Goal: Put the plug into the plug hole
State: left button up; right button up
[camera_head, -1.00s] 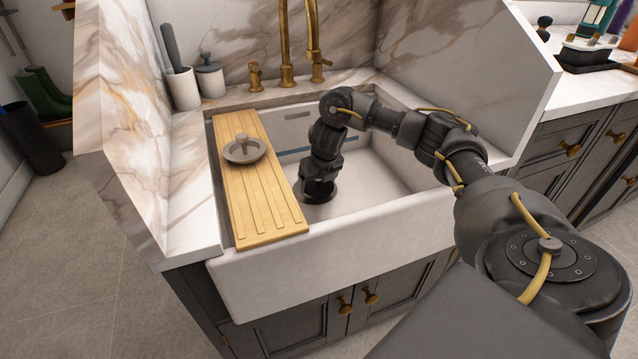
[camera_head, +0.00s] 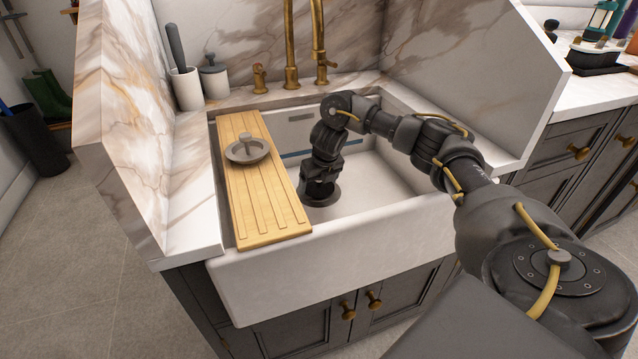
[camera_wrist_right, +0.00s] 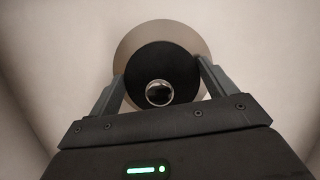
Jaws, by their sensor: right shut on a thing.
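The plug (camera_wrist_right: 162,55) is a round black disc with a shiny ring-like knob on top, seen in the right wrist view. My right gripper (camera_wrist_right: 160,76) is shut on it, with a finger at each side. The plug hole (camera_wrist_right: 162,28) shows as a beige metal rim behind the plug. The plug overlaps the rim and hides the opening; whether it is seated or just above I cannot tell. In the head view my right gripper (camera_head: 319,190) points straight down into the sink, and a dark rim shows around its tip. My left gripper is out of view.
The white sink (camera_head: 375,185) has high walls around my right gripper. A wooden board (camera_head: 265,205) lies across its left side, with a grey strainer (camera_head: 247,151) on it. The brass tap (camera_head: 290,45) stands behind. The sink floor to the right is clear.

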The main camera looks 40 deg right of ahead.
jog(key=shift+w+r+p, duration=0.1)
jog(key=shift+w+p, duration=0.05)
jog(key=shift+p, duration=0.15)
jog(key=shift+f, duration=0.45)
dwell(1.2)
